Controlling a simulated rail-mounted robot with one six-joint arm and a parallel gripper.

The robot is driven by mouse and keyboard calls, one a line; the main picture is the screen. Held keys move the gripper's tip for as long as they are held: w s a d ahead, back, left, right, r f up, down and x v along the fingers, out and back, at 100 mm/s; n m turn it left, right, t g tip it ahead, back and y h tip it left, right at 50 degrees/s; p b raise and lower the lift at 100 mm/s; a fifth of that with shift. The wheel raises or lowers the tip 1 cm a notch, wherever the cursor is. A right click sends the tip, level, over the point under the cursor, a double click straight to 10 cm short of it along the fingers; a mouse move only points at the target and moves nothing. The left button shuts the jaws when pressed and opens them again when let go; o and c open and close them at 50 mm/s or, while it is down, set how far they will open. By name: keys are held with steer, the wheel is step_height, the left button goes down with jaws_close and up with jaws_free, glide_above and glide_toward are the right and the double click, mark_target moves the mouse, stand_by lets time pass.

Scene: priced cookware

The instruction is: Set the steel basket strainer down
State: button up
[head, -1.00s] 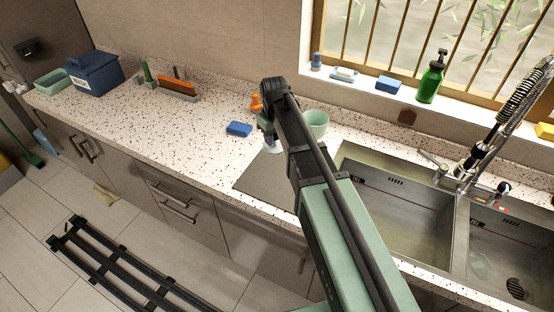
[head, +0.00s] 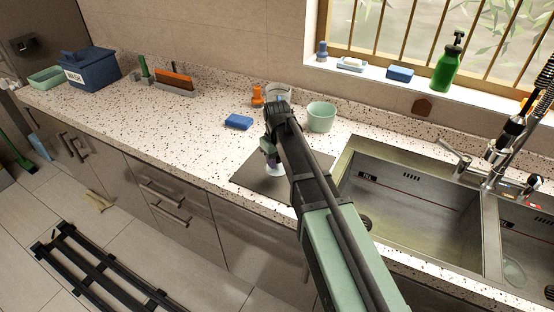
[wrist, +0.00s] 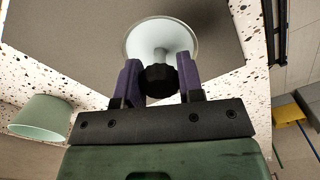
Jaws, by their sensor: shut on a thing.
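My gripper (head: 271,156) hangs over the dark grey mat (head: 250,177) on the counter, left of the sink. In the wrist view its two purple fingers (wrist: 158,76) are shut on a black knob. The knob tops a pale, shiny flared disc on a stem, which I take as the steel basket strainer (wrist: 161,32). The strainer also shows in the head view (head: 277,171), partly hidden by my arm. It is over the mat, disc side down; I cannot tell whether it touches.
A pale green cup (head: 321,117) stands beyond the mat, near a clear glass (head: 279,92) and an orange item (head: 257,95). A blue sponge (head: 239,121) lies to the left. The steel sink (head: 410,215) is at the right. Counter further left is mostly clear.

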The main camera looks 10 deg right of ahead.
mark_target(277, 171)
steer(key=shift+f+b, duration=0.9)
steer(key=shift+f, duration=0.6)
steer(key=shift+f, duration=0.2)
steer(key=o, duration=0.9)
steer(key=shift+o, duration=0.2)
step_height(277, 171, up, 13)
steer(key=p, duration=1.2)
steer(key=shift+f, duration=0.1)
steer(key=s+m, duration=0.4)
steer(key=s, duration=1.6)
steer(key=shift+s+d+f, duration=0.2)
steer(key=shift+s+d, duration=0.1)
steer(key=shift+d, duration=0.05)
